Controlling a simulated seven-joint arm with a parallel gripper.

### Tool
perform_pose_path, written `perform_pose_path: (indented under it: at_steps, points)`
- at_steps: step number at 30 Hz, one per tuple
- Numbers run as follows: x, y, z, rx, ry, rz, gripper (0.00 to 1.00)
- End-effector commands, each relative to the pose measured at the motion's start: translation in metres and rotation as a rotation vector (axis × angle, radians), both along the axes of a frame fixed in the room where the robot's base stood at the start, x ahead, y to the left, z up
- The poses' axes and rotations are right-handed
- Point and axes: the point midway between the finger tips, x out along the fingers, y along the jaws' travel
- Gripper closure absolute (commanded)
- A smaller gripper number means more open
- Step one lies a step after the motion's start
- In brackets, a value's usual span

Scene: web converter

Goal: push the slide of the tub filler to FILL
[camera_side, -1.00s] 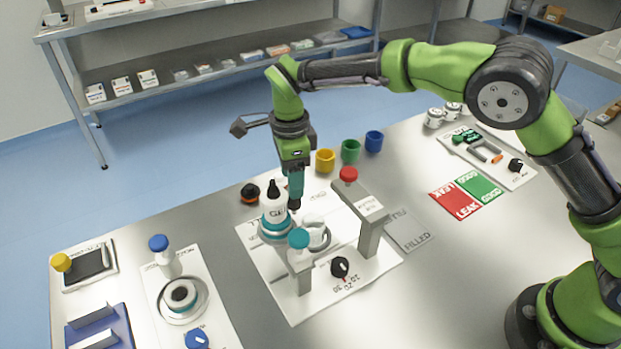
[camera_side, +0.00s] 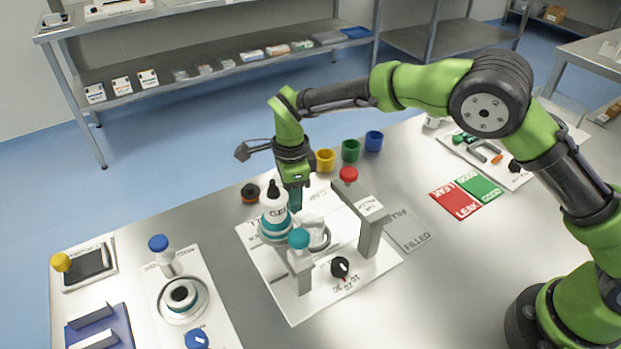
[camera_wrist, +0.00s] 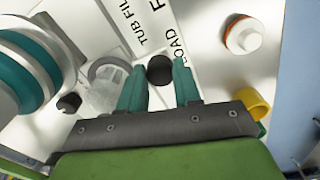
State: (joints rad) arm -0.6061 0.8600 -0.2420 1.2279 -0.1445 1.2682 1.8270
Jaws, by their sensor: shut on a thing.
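The tub filler is a white plate (camera_side: 273,282) with posts and a GEL bottle (camera_side: 274,212) at its left. Its slide has a black knob (camera_wrist: 160,69), seen in the wrist view beside the printed word LOAD. My gripper (camera_side: 296,205) reaches down behind the bottle, over the rear of the plate. In the wrist view its teal fingers (camera_wrist: 160,80) stand on either side of the knob, shut on it. In the side view the knob is hidden by the fingers and bottle.
A post with a teal cap (camera_side: 298,239) and an arm with a red button (camera_side: 348,174) stand close to my gripper. A black dial (camera_side: 340,267) is in front. Yellow (camera_side: 325,160), green (camera_side: 350,150) and blue (camera_side: 374,141) cups stand behind.

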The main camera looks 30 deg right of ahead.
Motion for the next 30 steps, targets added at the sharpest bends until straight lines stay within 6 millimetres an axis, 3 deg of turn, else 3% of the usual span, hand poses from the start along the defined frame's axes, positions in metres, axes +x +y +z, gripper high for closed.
perform_pose_path:
  at_steps: [3,10,21,30]
  points:
    - [0.000,0.000,0.000,0.000,0.000,0.000,1.00]
    - [0.000,0.005,0.000,0.000,-0.001,0.002,1.00]
    - [0.001,0.072,0.000,0.001,-0.004,0.004,1.00]
    - [0.000,0.082,0.001,0.005,-0.004,0.004,1.00]
